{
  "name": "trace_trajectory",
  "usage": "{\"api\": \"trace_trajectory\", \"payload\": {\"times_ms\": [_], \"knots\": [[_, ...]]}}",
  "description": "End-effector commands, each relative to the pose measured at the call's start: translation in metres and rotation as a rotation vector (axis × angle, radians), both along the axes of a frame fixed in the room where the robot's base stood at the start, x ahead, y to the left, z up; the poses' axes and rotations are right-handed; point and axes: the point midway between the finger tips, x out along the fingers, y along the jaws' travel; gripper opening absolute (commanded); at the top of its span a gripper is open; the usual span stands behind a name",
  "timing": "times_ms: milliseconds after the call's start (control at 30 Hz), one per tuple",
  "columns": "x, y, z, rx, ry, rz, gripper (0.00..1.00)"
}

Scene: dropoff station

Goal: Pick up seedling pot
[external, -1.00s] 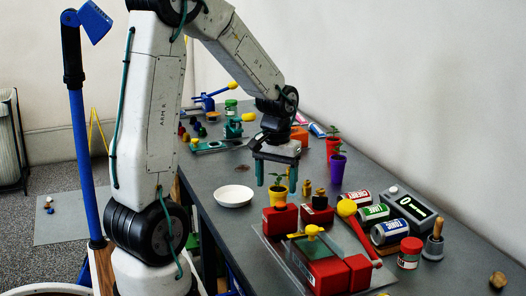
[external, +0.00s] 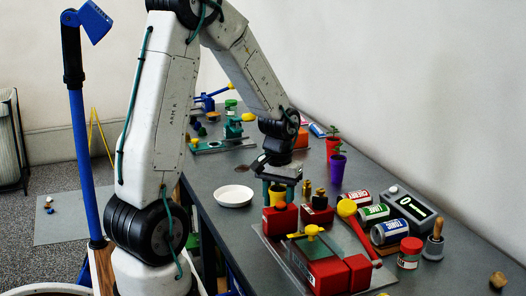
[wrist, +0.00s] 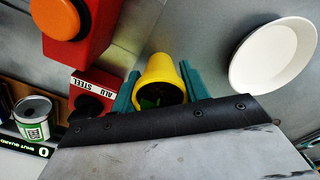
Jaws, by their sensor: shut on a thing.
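A yellow seedling pot (external: 277,198) stands upright just behind a red block on the grey bench, and its foot is partly hidden. My gripper (external: 279,196) has come down over it from above, with a teal finger on each side, shut on it. The gripper hides the seedling in the external view. In the wrist view the yellow pot (wrist: 158,70) sits between the teal fingers (wrist: 160,86), with a little green in its dark opening.
A white bowl (external: 233,196) lies left of my gripper. Bench left of the bowl is mostly clear.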

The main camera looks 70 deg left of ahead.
Motion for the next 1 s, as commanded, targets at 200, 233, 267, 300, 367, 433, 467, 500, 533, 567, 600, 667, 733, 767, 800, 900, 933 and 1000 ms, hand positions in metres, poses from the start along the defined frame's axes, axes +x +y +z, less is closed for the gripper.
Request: {"api": "trace_trajectory", "payload": {"times_ms": [200, 233, 267, 300, 367, 433, 467, 500, 533, 567, 600, 667, 733, 767, 800, 900, 933, 1000], "knots": [[0.000, 0.000, 0.006, 0.001, -0.001, 0.000, 0.21], [0.000, 0.000, 0.009, 0.001, -0.001, 0.000, 0.21], [0.001, 0.000, 0.013, 0.001, -0.001, 0.000, 0.21], [0.001, 0.001, 0.020, 0.003, -0.004, 0.000, 0.21], [0.001, 0.001, 0.032, 0.003, -0.005, 0.000, 0.21], [0.001, 0.001, 0.047, 0.003, -0.005, 0.000, 0.21], [0.001, 0.000, 0.053, 0.003, -0.004, 0.000, 0.21], [0.001, 0.001, 0.061, 0.003, -0.004, 0.000, 0.21], [0.001, 0.001, 0.067, 0.003, -0.004, 0.000, 0.21], [0.001, 0.001, 0.072, 0.003, -0.004, 0.000, 0.21], [0.001, 0.000, 0.079, 0.003, -0.004, 0.000, 0.21], [0.000, 0.001, 0.087, 0.002, -0.002, 0.001, 0.21], [-0.002, 0.004, 0.095, 0.003, -0.003, 0.011, 0.21], [-0.004, 0.008, 0.098, 0.003, -0.004, 0.020, 0.21], [-0.008, 0.014, 0.102, 0.005, -0.007, 0.037, 0.21], [-0.028, 0.033, 0.108, 0.010, -0.014, 0.102, 0.21], [-0.038, 0.038, 0.109, 0.010, -0.014, 0.128, 0.21], [-0.066, 0.051, 0.108, 0.011, -0.015, 0.185, 0.21]]}}
